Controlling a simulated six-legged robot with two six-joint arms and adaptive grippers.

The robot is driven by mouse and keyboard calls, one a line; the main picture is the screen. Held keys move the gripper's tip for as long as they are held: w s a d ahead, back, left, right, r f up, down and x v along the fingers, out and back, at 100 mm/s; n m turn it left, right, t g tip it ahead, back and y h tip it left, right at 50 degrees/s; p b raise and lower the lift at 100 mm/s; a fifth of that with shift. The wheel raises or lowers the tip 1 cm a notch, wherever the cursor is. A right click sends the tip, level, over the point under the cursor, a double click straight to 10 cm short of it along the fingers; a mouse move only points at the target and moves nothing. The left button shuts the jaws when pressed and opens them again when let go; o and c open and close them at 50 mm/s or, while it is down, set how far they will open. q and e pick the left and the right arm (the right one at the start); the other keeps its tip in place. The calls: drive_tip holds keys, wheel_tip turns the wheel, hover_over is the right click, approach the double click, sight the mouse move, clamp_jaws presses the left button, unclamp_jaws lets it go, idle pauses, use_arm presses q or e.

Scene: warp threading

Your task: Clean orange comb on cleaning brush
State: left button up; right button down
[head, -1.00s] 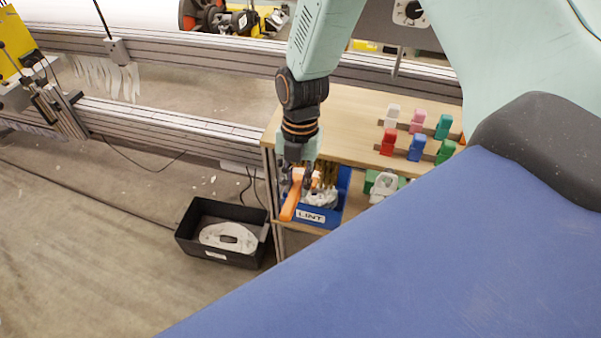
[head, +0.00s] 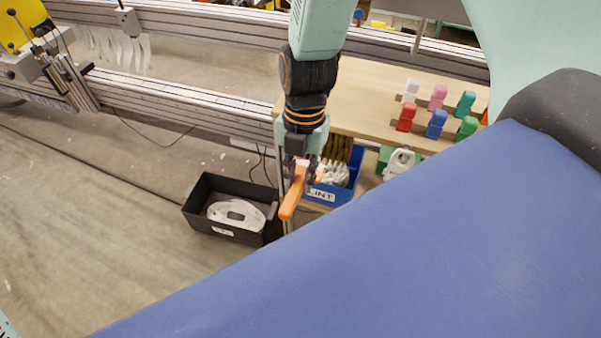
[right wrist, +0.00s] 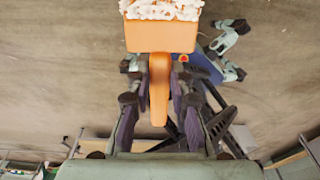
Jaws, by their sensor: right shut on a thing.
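My right gripper (head: 303,178) is shut on the handle of the orange comb (head: 292,201), which hangs down and to the left in the head view. In the right wrist view the comb's wide head (right wrist: 161,37) sits beyond the fingers, and white lint (right wrist: 160,9) covers its far edge. The cleaning brush (head: 338,148), with brown-yellow bristles, stands at the back of the blue lint bin (head: 345,190), just right of the gripper. White fluff (head: 334,173) shows at the bin; whether it lies inside or on the comb is unclear. My left gripper is not in view.
A black bin (head: 196,213) with a white piece inside stands on the floor to the left. Several coloured clips stand on the wooden shelf (head: 375,88) at right. A metal rail (head: 190,101) runs behind. The floor at left is mostly clear.

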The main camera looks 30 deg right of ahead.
drive_tip(key=shift+w+d+p, duration=0.25)
drive_tip(key=shift+p, duration=0.15)
drive_tip(key=shift+t+h, duration=0.4)
drive_tip(key=shift+h, duration=0.1)
drive_tip(key=w+d+p, duration=0.2)
drive_tip(key=d+p, duration=0.1)
drive_tip(key=w+d+p, duration=0.1)
drive_tip(key=w, duration=0.1)
drive_tip(key=shift+d+f+p, duration=0.3)
drive_tip(key=shift+d+f, duration=0.05)
drive_tip(key=shift+f, duration=0.05)
drive_tip(key=shift+w+d+f, duration=0.2)
drive_tip(key=shift+w+d, duration=0.25)
drive_tip(key=shift+d, duration=0.1)
drive_tip(key=shift+w+d+p, duration=0.3)
drive_tip(key=shift+w+d, duration=0.15)
drive_tip(key=shift+d, duration=0.05)
idle(0.5)
drive_tip(key=shift+w, duration=0.1)
